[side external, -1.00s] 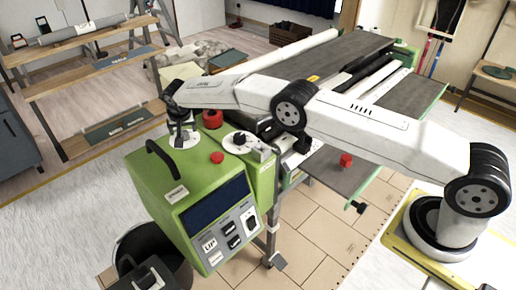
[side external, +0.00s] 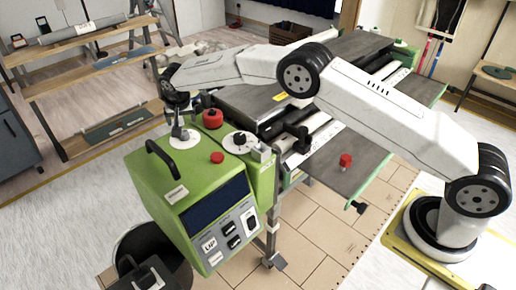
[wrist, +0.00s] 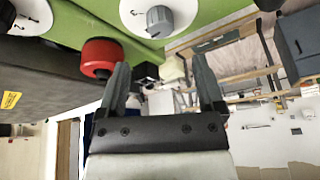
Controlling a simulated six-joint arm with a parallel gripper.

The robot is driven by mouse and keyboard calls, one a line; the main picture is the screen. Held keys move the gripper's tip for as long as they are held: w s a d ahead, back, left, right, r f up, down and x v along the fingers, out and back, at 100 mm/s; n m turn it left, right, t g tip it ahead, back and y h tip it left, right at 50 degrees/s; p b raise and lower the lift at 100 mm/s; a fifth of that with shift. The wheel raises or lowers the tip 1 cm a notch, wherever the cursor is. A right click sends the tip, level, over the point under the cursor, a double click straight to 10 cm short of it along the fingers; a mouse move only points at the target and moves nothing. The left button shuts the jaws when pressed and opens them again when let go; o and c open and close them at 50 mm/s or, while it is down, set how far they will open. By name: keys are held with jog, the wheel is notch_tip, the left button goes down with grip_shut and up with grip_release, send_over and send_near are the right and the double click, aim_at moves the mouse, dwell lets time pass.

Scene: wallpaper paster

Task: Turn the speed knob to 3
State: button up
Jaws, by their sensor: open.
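The green machine box (side external: 175,205) carries two white round dials on its top. I cannot read which dial is for speed. My gripper (side external: 177,103) is above the left dial, apart from its knob. In the wrist view my gripper (wrist: 161,63) is open, nothing between its fingers. A grey knob (wrist: 158,21) on a white dial shows beyond the fingertips; its full setting cannot be read.
A red knob (side external: 212,118) stands between the dials toward the back, and shows left of my fingers in the wrist view (wrist: 100,57). A red button (side external: 217,157) and black handle (side external: 163,158) are nearer the front. The pasting table (side external: 340,170) lies to the right.

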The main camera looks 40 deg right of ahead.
jog(key=shift+f, duration=0.1)
